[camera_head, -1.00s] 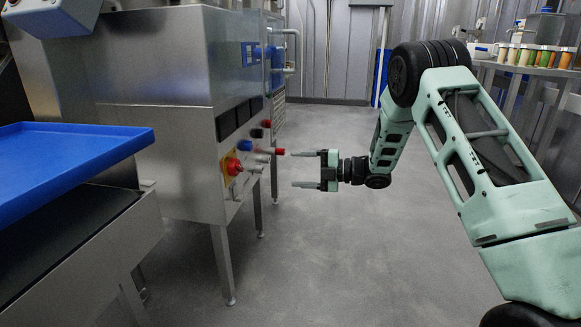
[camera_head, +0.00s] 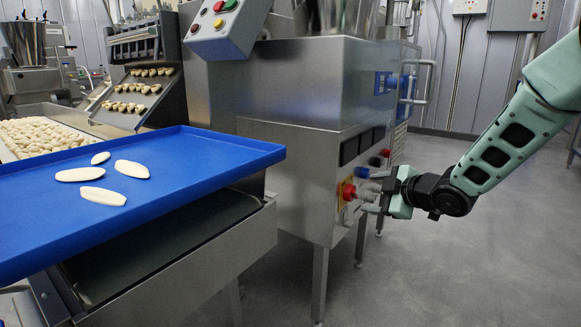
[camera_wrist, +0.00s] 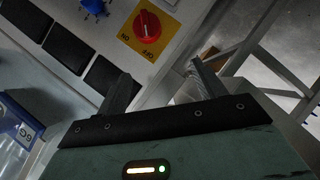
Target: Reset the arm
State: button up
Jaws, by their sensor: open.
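My gripper (camera_head: 373,201) is in front of the steel machine's control side, at the right of the head view. Its fingers point left towards the red rotary switch (camera_head: 348,191) on a yellow plate. In the wrist view my gripper (camera_wrist: 160,82) has its two dark fingers spread apart with nothing between them. The red switch (camera_wrist: 147,25) shows beyond the fingers, apart from them. The exact gap to the panel is hard to tell in the head view.
A blue tray (camera_head: 215,143) with several pale pasta pieces (camera_head: 103,195) is at the left. A steel machine (camera_head: 300,95) stands close to my gripper, with a grey button box (camera_head: 228,25) above. Grey floor (camera_head: 440,270) is free at the lower right.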

jog(key=s+a+m+g+h, duration=0.2)
jog(key=s+a+m+g, duration=0.15)
jog(key=s+a, duration=0.45)
jog(key=s+f+m+g+h, duration=0.1)
jog(key=s+m+g+h, duration=0.2)
jog(key=s, duration=1.4)
jog(key=s+f+m+g+h, duration=0.1)
jog(key=s+f+m+g, duration=0.3)
jog(key=s, duration=1.3)
notch_tip(320, 180, up, 40)
jog(key=n+p, duration=0.1)
jog(key=p, duration=3.7)
jog(key=shift+s+d+r+g, duration=0.25)
jog(key=shift+d+g, duration=0.1)
jog(key=shift+g, duration=0.1)
